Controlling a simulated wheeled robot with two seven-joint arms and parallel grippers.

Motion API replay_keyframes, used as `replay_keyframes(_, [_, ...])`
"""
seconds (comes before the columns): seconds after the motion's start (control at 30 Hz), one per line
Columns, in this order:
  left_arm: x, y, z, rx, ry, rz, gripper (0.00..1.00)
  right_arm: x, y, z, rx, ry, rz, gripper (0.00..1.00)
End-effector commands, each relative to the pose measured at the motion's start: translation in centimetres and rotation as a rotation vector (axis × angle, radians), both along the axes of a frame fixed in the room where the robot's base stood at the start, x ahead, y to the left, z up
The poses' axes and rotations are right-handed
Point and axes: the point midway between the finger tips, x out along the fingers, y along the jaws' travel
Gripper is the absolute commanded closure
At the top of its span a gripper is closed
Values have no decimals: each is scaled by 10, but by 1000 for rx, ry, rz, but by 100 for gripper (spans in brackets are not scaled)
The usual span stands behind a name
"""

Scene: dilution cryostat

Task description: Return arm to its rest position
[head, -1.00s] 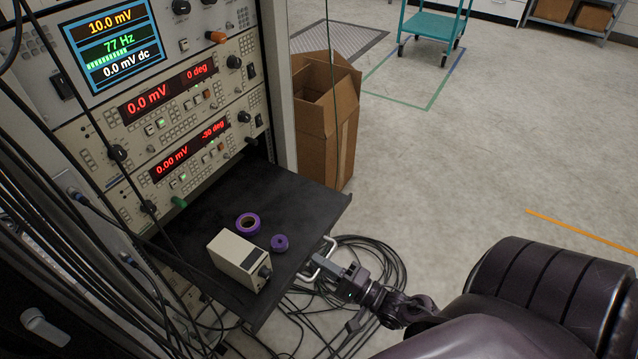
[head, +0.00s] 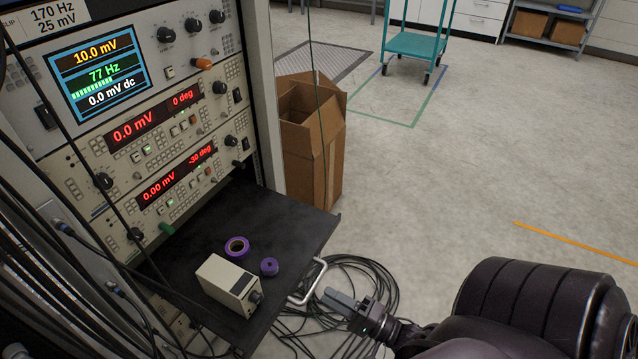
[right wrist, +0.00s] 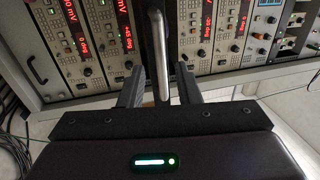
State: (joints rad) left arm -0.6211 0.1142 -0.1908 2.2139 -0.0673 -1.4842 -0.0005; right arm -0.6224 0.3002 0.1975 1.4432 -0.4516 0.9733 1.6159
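My right gripper (head: 338,298) is low at the right of the pulled-out black drawer shelf (head: 285,215), just off the shelf's metal handle (head: 308,281). In the right wrist view my right gripper (right wrist: 159,80) has its two fingers spread apart. The bar of the handle (right wrist: 158,50) shows between and beyond them, and the fingers do not close on it. My right arm comes in from the bottom right of the head view. My left gripper is not in view.
The shelf bears a beige box (head: 229,284) and two purple rolls (head: 237,247). The instrument rack (head: 130,130) stands at left, with hanging cables. Black cables (head: 372,275) coil on the floor. A cardboard box (head: 312,140) and teal cart (head: 415,45) stand behind. Floor at right is clear.

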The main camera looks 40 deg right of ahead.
Motion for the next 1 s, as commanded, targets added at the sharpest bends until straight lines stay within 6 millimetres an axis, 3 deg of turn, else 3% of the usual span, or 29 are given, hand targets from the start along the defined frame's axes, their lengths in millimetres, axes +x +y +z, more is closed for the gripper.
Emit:
replay_keyframes(0.1, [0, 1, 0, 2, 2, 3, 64, -14, -5, -3, -1, 2, 1, 70])
replay_keyframes(0.3, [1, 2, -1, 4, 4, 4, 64, -21, -8, -4, -1, -1, 1, 70])
replay_keyframes(0.83, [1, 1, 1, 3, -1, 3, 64, -20, -7, -4, -6, 1, 0, 70])
replay_keyframes(1.0, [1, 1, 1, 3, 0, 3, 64, -5, 13, -16, -142, 63, -4, 70])
